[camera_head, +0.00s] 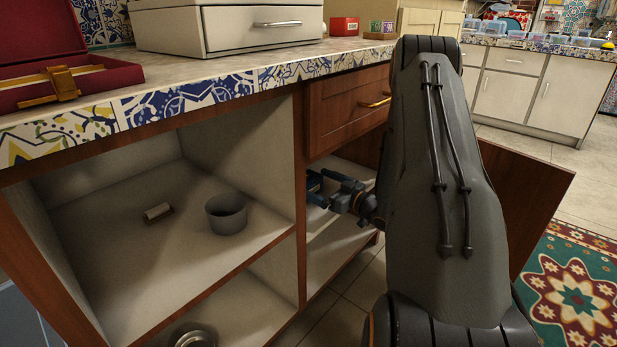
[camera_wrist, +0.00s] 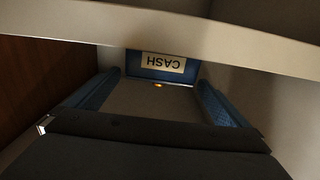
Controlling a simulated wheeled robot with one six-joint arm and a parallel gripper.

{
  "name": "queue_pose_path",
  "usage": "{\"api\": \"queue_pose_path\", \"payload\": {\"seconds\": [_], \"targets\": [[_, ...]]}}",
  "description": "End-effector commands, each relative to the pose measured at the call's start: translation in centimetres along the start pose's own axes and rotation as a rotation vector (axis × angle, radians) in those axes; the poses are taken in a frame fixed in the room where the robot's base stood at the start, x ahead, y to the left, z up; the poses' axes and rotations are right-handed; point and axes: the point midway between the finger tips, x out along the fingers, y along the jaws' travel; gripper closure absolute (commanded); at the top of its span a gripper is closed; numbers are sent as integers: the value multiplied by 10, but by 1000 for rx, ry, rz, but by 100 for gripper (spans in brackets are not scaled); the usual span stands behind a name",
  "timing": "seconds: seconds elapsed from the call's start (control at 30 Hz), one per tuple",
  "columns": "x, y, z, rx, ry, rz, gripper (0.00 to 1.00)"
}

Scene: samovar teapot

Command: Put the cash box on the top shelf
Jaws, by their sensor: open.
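The cash box (camera_wrist: 177,64) is blue, with a white CASH label that reads upside down in the wrist view. It lies just beyond the tips of my gripper (camera_wrist: 159,80), in line with the space between them; I cannot tell whether they touch it. My gripper is open, with one blue finger on each side. In the head view, my gripper (camera_head: 316,190) reaches into the right cabinet compartment, and I cannot make out the cash box there. A pale shelf board (camera_wrist: 230,36) crosses the top of the wrist view and hides part of the scene.
The left compartment's upper shelf (camera_head: 110,255) holds a grey pot (camera_head: 227,215) and a small block (camera_head: 158,212), with bare room around them. A metal bowl (camera_head: 194,338) is below. A wooden drawer (camera_head: 345,108) is above my gripper. An open door (camera_head: 525,200) stands at right.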

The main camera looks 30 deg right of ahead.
Motion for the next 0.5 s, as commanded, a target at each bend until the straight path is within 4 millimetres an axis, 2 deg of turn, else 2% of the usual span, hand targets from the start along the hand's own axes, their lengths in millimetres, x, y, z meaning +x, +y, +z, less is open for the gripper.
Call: {"api": "queue_pose_path", "payload": {"seconds": [0.03,0.2,0.33,0.5], "targets": [[-14,1,-3,4,-1,4,0],[-47,1,-2,3,-1,4,0],[-65,1,-1,2,-1,3,0],[-77,0,0,1,0,1,0]]}}
